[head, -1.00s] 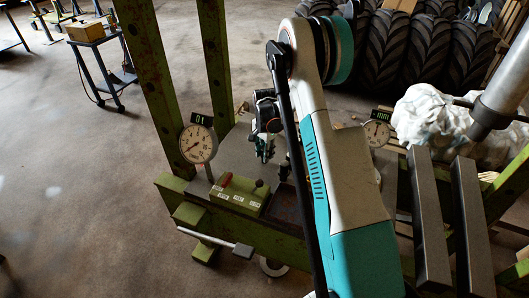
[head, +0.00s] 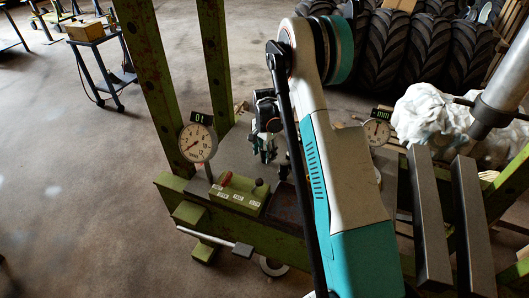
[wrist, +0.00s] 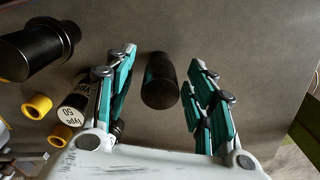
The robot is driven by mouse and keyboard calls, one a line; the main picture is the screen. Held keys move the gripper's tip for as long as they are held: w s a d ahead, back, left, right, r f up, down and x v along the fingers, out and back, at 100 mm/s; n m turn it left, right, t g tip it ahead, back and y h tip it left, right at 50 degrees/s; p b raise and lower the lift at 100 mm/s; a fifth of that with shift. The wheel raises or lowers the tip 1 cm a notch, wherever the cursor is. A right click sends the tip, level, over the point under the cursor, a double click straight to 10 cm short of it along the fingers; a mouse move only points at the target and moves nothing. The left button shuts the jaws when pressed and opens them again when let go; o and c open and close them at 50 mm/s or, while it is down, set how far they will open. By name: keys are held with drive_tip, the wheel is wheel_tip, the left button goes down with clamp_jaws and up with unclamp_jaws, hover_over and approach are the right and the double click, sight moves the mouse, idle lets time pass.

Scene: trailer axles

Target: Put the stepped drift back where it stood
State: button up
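In the wrist view a plain dark cylinder (wrist: 160,82) stands or lies between the fingers of my gripper (wrist: 165,92). The fingers are open, with a gap on both sides of it. A larger black piece with a visible step in diameter (wrist: 40,48) is at the upper left, outside the fingers. I cannot tell for sure which of the two is the stepped drift. In the head view my gripper (head: 264,151) is low over the grey bench plate (head: 236,151); the dark pieces there are too small or hidden by my arm.
Beside the left finger are a black can with a white "Type 50" end (wrist: 72,112) and yellow rings (wrist: 37,106). Dial gauges (head: 198,143) (head: 377,132) flank the plate, with a green labelled block (head: 238,195) in front. Green posts rise behind the left gauge.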

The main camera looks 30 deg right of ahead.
drive_tip(key=shift+r, duration=0.1)
wheel_tip(320, 180, up, 12)
idle(0.6)
idle(0.4)
